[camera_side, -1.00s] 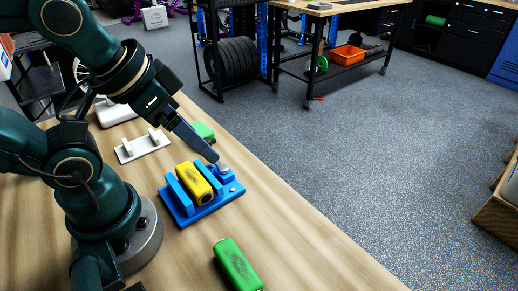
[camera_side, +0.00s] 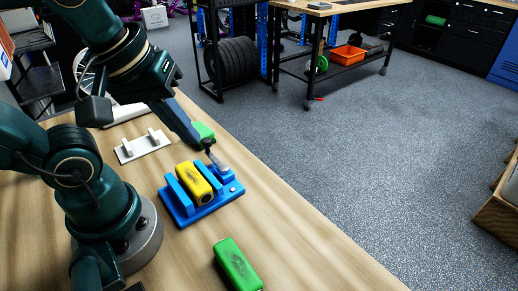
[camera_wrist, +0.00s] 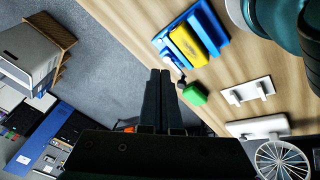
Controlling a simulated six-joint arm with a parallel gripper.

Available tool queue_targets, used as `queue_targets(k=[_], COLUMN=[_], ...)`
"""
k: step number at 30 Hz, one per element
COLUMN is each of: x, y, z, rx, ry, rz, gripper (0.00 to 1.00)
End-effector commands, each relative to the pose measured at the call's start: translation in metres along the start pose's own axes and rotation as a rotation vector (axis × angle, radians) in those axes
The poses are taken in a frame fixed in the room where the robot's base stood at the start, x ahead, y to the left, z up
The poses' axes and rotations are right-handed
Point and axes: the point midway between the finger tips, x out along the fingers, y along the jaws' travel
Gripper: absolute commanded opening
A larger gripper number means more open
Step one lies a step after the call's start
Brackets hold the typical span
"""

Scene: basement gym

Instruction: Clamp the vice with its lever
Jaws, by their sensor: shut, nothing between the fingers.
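The blue vice (camera_side: 205,209) sits on the wooden table with a yellow block (camera_side: 194,184) lying between its upright jaws. I cannot tell if both jaws touch the block. The grey lever (camera_side: 217,160) with its black knob (camera_side: 208,144) stands at the vice's far end, pointing away from the block. My gripper (camera_side: 198,145) is shut and empty, with its fingertips close beside the knob; I cannot tell if they touch. In the wrist view my fingertips (camera_wrist: 160,73) are together, left of the lever's knob (camera_wrist: 181,84), and the vice (camera_wrist: 163,40) is above.
A green block (camera_side: 203,131) lies just behind the lever, partly hidden by my gripper. Another green block (camera_side: 237,264) lies near the table's front. A white bracket (camera_side: 144,146) with two posts stands left of the vice. The table right of the vice is clear.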

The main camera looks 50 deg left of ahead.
Motion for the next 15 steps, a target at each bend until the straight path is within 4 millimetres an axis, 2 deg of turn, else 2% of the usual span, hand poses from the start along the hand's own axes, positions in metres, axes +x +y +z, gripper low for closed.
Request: queue_targets(k=[15], x=[-0.012], y=[-0.009], z=[-0.042], rx=[-1.121], ry=[0.008], rz=[-0.305], gripper=[0.0])
